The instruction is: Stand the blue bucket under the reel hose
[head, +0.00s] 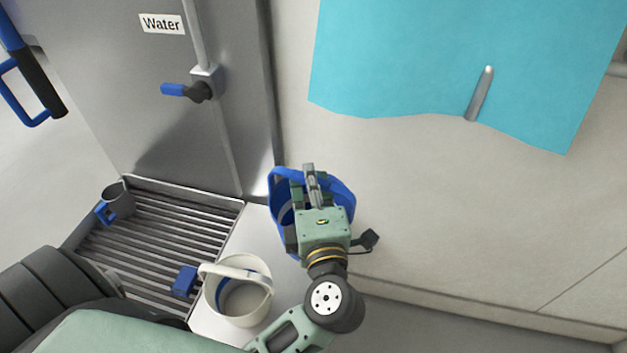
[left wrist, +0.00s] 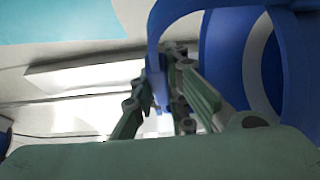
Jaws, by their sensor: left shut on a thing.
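The blue bucket (head: 279,190) is partly hidden behind my left gripper (head: 311,178) in the head view, by the wall right of the drip grate. My left gripper is shut on its blue handle. In the left wrist view the blue handle arches over the fingers (left wrist: 168,88), and the bucket's blue side and pale inner band (left wrist: 222,60) show at right. A blue loop with a black grip (head: 40,85) hangs at the upper left; it may be the reel hose's end, but I cannot tell. My right gripper is not in view.
A white bucket (head: 262,313) stands on the pale ledge beside the slatted metal grate (head: 150,240). A grey mug (head: 120,200) and a blue block (head: 185,282) sit on the grate. A tap (head: 203,88) is below a "Water" label. A teal sheet (head: 420,60) covers the upper wall.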

